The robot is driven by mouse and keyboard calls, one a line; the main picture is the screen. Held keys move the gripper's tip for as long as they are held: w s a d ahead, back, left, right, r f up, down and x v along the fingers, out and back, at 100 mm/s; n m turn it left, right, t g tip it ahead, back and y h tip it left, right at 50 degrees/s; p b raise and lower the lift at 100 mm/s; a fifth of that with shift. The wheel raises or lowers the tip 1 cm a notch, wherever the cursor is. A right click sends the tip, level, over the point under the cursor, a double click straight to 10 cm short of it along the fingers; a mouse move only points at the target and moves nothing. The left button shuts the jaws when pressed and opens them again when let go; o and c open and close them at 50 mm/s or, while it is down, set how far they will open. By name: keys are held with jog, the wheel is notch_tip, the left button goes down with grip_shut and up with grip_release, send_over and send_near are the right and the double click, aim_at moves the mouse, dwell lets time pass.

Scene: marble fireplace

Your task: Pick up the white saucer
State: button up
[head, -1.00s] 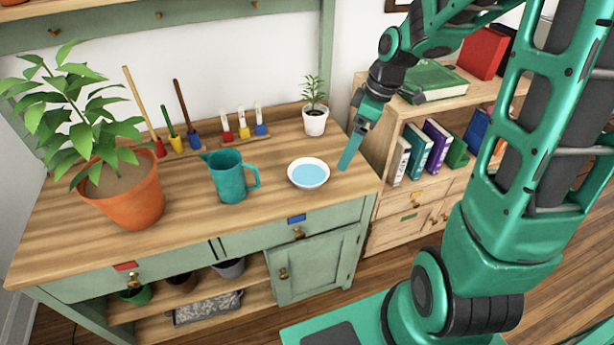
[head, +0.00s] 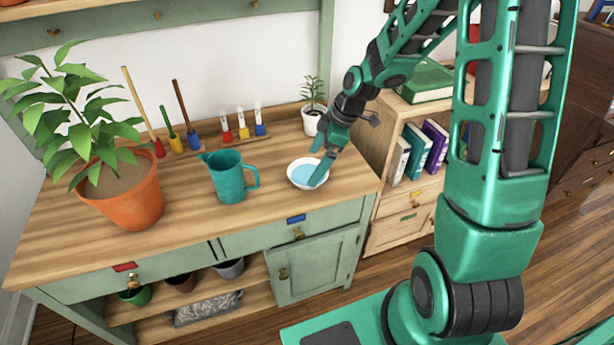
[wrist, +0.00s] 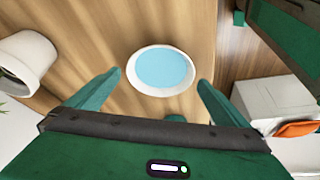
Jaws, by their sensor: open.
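The white saucer (head: 296,179) lies on the wooden worktop, right of the teal jug. Its inside is light blue. In the head view my gripper (head: 317,167) is over its right side, and a finger hides part of the rim. In the wrist view the saucer (wrist: 138,83) lies ahead of my gripper (wrist: 160,80), between the lines of its two spread fingers. The gripper is open and holds nothing. I cannot tell whether a fingertip touches the saucer.
The teal jug (head: 229,177) stands left of the saucer. A small white plant pot (head: 312,122) stands behind my gripper; it also shows in the wrist view (wrist: 25,60). A large orange pot (head: 127,196) stands far left. The bookshelf (head: 384,205) adjoins the worktop's right end.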

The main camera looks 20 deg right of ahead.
aim_at(306, 176)
jog(key=shift+x, duration=1.75)
jog(key=shift+w+r, duration=0.1)
jog(key=c, duration=0.9)
